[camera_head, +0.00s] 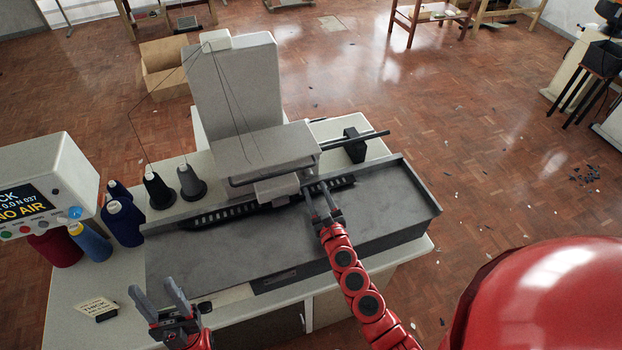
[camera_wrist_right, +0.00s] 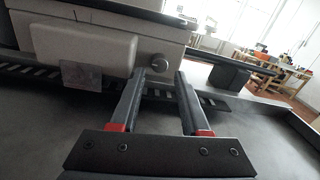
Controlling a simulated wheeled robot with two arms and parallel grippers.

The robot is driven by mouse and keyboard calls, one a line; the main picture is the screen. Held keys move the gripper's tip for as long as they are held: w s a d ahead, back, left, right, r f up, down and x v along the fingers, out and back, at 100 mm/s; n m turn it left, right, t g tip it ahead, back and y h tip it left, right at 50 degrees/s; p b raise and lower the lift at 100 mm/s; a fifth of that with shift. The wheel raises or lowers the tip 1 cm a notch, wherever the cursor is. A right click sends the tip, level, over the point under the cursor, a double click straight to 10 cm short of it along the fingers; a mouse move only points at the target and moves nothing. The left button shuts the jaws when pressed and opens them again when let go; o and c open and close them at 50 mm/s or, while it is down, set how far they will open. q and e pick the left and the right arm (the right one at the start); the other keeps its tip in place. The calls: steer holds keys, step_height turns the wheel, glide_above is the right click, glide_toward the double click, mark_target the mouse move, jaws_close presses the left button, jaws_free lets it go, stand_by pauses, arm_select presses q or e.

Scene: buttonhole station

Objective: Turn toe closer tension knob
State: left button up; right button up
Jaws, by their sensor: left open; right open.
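A round metal knob (camera_wrist_right: 159,62) sits on the right side of the machine's light sewing head (camera_wrist_right: 85,48) in the right wrist view. My right gripper (camera_wrist_right: 165,75) is open, with its two fingers pointing at the machine and the knob showing between and just beyond the fingertips. I cannot tell whether a finger touches the knob. In the head view my right gripper (camera_head: 318,200) is over the grey bed, at the right of the sewing head (camera_head: 277,188); the knob is not clear there. My left gripper (camera_head: 158,294) is open and empty at the table's front left.
The grey machine bed (camera_head: 225,255) has a raised right edge and a dark slotted rail (camera_head: 215,217) across it. Thread cones (camera_head: 122,222) and a control box (camera_head: 45,187) stand at left. A dark rod (camera_head: 360,140) juts right. A small card (camera_head: 96,307) lies near my left gripper.

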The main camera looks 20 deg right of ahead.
mark_target(309, 177)
steer(key=w, duration=0.5)
steer(key=shift+f, duration=0.1)
jaws_close()
